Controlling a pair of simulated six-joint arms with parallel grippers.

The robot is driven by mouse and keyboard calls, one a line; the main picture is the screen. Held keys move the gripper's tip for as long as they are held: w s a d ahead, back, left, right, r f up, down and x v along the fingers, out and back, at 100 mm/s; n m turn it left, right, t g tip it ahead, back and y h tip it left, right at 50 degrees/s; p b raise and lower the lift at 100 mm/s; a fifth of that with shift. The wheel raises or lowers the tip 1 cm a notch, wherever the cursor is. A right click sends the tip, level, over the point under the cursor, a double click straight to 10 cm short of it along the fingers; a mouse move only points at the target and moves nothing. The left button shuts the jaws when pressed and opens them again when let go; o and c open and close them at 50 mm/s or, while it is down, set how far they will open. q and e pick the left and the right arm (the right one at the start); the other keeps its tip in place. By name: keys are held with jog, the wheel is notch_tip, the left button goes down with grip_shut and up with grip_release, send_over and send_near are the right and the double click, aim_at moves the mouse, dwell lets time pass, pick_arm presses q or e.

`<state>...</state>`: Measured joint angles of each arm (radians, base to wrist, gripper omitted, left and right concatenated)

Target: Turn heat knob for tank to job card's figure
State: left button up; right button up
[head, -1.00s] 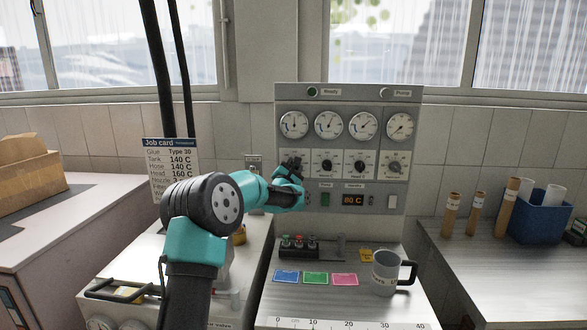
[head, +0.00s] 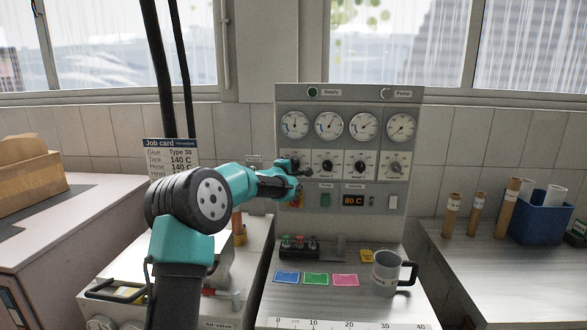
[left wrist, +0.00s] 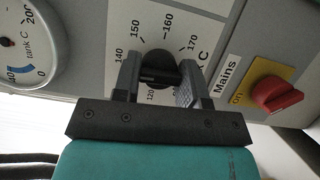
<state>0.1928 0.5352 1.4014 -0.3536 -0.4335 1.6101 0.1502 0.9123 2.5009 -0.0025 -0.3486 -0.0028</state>
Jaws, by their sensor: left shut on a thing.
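The job card (head: 170,158) stands at the left and reads Tank 140 C, with Hose 140 C partly readable below. The black tank heat knob (left wrist: 160,66) sits on a white dial with printed figures including 140, 150, 160 and 170. My left gripper (left wrist: 160,82) has one finger on each side of the knob and is shut on it. The fingers and hand hide part of the dial, and I cannot tell where the pointer stands. In the head view the left gripper (head: 290,166) covers the leftmost knob of the panel. My right gripper is not in view.
The tank gauge (left wrist: 20,45) is beside the dial, and the red mains switch (left wrist: 278,94) is close on the other side. More knobs (head: 327,166) lie to the right. A display (head: 353,200) reads 80 C. A grey mug (head: 385,275) stands on the bench in front.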

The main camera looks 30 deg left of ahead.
pick_arm(q)
jog(key=shift+m, duration=0.4)
jog(key=o, duration=0.9)
jog(key=s+d, duration=0.1)
jog(key=s, duration=1.6)
jog(key=shift+s, duration=0.2)
jog(key=shift+a, duration=0.1)
